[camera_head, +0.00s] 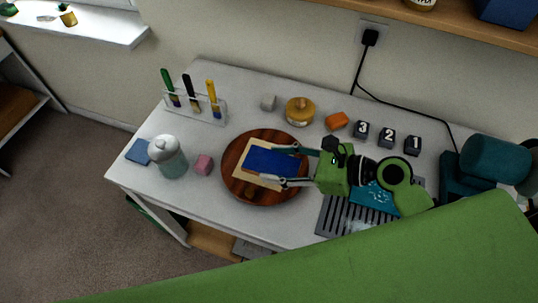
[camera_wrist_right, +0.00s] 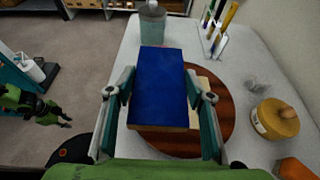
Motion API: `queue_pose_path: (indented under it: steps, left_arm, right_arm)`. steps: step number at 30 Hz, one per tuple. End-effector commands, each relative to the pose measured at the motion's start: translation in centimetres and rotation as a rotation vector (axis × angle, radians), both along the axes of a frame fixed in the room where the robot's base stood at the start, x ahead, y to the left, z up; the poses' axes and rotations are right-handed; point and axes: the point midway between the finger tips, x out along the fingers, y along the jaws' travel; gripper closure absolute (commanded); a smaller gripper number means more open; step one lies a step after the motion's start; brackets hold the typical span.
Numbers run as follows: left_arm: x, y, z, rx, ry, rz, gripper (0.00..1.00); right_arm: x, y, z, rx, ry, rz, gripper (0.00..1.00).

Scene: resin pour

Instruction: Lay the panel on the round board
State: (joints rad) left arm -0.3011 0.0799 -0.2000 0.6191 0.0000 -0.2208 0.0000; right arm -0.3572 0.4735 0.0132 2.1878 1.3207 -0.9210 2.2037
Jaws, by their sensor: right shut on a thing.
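A blue panel (camera_head: 270,161) with a pale wooden edge is held over the round brown board (camera_head: 238,187). It also shows in the right wrist view (camera_wrist_right: 159,80). A pale square piece (camera_head: 247,178) lies on the board, partly hidden under the panel. My right gripper (camera_head: 278,166) is shut on the panel, one finger along each long side; it also shows in the right wrist view (camera_wrist_right: 160,92). The gap below the panel is hard to judge. What seems my left gripper (camera_wrist_right: 40,106) is at the left of the right wrist view, away from the table; its jaws are unclear.
A bottle (camera_head: 167,157), pink cube (camera_head: 203,164) and blue pad (camera_head: 139,151) stand left of the board. Behind are a tube rack (camera_head: 206,108), an amber jar (camera_head: 299,111) and an orange block (camera_head: 336,121). Numbered blocks (camera_head: 387,138) and a slatted grey tray (camera_head: 332,217) are at right.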

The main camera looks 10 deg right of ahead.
Motion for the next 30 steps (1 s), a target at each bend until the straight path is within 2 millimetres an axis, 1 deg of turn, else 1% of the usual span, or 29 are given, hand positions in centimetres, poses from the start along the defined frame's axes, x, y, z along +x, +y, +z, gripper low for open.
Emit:
queue_pose_path:
  steps: [1,2,3,6,10,17,21,24,30]
  left_arm:
    - [0.1,0.0,0.5,0.0,-0.002,0.0,0.78]
    - [0.1,0.0,0.6,0.0,-0.002,0.0,0.78]
    - [0.2,0.0,0.5,-0.001,-0.003,0.0,0.78]
    - [0.2,0.0,0.6,-0.001,-0.003,0.0,0.78]
    - [0.2,0.0,0.6,-0.001,-0.003,0.0,0.78]
    - [0.2,-0.1,0.6,-0.001,-0.003,0.0,0.78]
    - [0.2,-0.1,1.2,-0.001,-0.003,0.0,0.78]
    - [0.2,-0.1,1.3,-0.001,-0.003,0.0,0.78]
    - [0.2,-0.1,1.3,-0.001,-0.003,0.0,0.78]
  right_arm:
    - [1.5,0.0,-0.2,0.002,-0.004,-0.002,0.75]
    - [2.3,0.0,-0.5,0.003,-0.003,-0.003,0.75]
    - [3.0,0.0,-1.4,0.004,0.0,-0.002,0.75]
    - [4.5,0.0,-3.5,0.004,0.002,-0.002,0.75]
    - [6.0,0.0,-5.3,0.003,0.0,-0.001,0.75]
    - [7.1,0.0,-6.7,0.002,-0.001,0.0,0.75]
    - [7.2,0.1,-8.7,0.003,0.005,-0.002,0.75]
    - [7.2,0.0,-9.6,0.002,0.0,-0.002,0.75]
    - [7.2,0.0,-9.9,0.0,-0.002,-0.001,0.75]
